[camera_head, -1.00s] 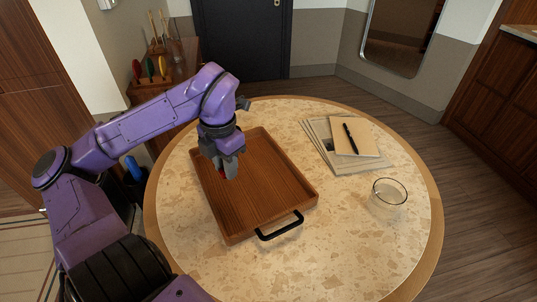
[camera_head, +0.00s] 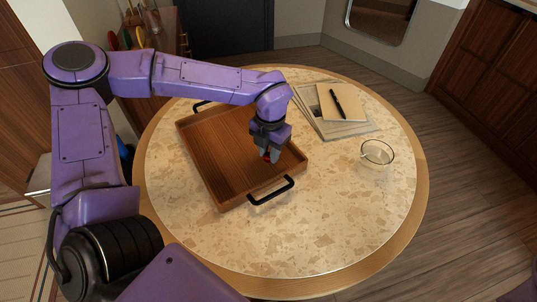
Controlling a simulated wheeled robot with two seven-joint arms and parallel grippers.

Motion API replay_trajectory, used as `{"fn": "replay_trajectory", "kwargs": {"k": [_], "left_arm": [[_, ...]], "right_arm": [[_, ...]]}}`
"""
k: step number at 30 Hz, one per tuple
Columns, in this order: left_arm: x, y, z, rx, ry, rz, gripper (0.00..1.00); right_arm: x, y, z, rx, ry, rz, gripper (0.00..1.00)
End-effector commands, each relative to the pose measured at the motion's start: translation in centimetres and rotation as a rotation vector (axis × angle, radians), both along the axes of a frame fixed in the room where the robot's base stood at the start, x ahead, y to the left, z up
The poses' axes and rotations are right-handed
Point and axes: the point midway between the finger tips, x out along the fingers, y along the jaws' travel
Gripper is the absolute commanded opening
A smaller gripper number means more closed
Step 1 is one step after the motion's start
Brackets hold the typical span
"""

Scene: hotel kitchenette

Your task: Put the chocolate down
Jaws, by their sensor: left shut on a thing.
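My left gripper (camera_head: 268,154) points down over the right part of the wooden tray (camera_head: 212,160). It is shut on a small red thing, likely the chocolate (camera_head: 267,158), of which only a bit shows between the fingertips. The fingers hide most of it. I cannot tell whether it touches the tray floor. The rest of the tray floor is bare. My right gripper is not in view.
The tray has black handles (camera_head: 272,192) and stands on a round stone-topped table (camera_head: 330,215). A glass bowl (camera_head: 377,155) stands at the right. A notebook with a black pen (camera_head: 338,103) lies on papers behind. The table front is clear.

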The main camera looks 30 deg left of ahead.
Motion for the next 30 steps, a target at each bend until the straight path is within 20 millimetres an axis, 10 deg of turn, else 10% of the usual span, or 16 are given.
{"fn": "replay_trajectory", "kwargs": {"k": [13, 14, 16, 30], "left_arm": [[-0.1, 0.1, -2.0, 0.0, 0.001, 0.0, 0.0], [-0.1, 0.1, -1.9, 0.0, 0.001, 0.0, 0.34], [-0.1, 0.1, -1.9, 0.0, 0.0, 0.0, 0.53], [0.0, 0.0, 1.2, 0.0, -0.006, 0.001, 0.53]], "right_arm": [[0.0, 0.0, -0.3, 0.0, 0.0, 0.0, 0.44], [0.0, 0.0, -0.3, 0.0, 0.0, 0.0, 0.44], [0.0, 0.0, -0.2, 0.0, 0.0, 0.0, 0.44], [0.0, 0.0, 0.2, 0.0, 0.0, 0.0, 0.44]]}}
